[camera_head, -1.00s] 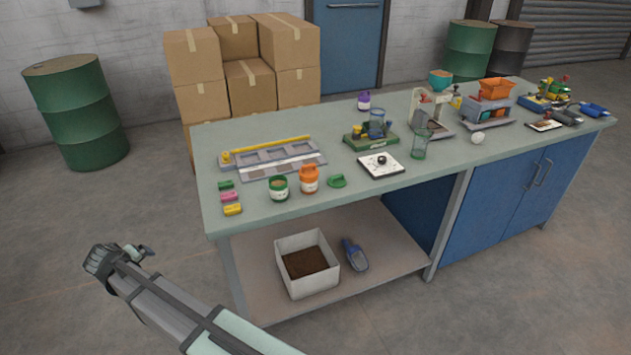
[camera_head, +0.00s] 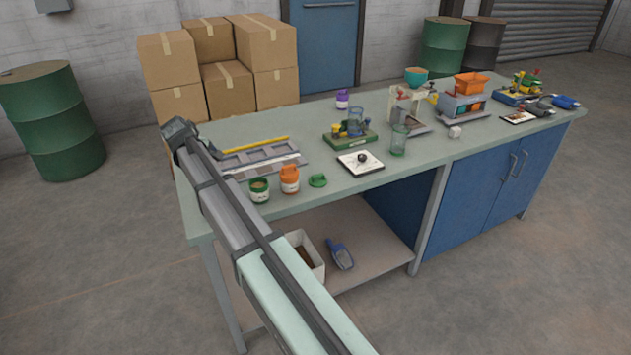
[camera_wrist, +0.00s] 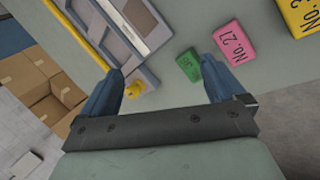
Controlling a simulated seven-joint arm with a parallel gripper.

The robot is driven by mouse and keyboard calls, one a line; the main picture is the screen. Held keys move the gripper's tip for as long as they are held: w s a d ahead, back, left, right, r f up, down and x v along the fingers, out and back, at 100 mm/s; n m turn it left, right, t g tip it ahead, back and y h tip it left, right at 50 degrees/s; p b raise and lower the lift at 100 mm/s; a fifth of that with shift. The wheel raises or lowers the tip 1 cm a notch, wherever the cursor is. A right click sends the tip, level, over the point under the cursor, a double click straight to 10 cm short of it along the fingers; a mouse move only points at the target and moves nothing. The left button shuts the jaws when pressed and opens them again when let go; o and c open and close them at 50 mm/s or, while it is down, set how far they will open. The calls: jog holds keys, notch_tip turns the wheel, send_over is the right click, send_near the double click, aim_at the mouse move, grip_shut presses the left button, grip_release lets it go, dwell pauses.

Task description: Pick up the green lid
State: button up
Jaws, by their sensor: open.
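The green lid (camera_head: 317,181) lies on the bench top, just right of the orange-lidded jar, in the head view. It does not show in the wrist view. My gripper (camera_wrist: 162,82) is open and empty in the wrist view. Its two blue fingers are spread above the bench's left end, near a small green block (camera_wrist: 188,65) and a pink block (camera_wrist: 230,45). In the head view my arm crosses the bench's left end, left of the lid and well apart from it. The fingers are not visible there.
A green jar (camera_head: 259,190) and an orange-lidded jar (camera_head: 290,180) stand left of the lid. A white board with a black knob (camera_head: 360,162) lies behind it to the right. A grey tray (camera_head: 262,157) lies further back. A glass (camera_head: 399,141) stands to the right.

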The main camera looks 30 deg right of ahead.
jog(key=s+d+r+n+g, duration=0.1)
jog(key=d+r, duration=0.1)
jog(key=d, duration=0.8)
jog(key=s+d+r+n+g, duration=0.2)
jog(key=d+r, duration=0.1)
jog(key=d, duration=0.6)
jog(key=n+g+y, duration=0.2)
jog(key=n+y, duration=0.2)
send_over(318, 175)
jog(key=f, duration=0.6)
jog(key=shift+w+d+f, duration=0.15)
jog(key=shift+d, duration=0.05)
jog(key=shift+a+f, duration=0.2)
jog(key=shift+f, duration=2.35)
jog(key=c, duration=1.1)
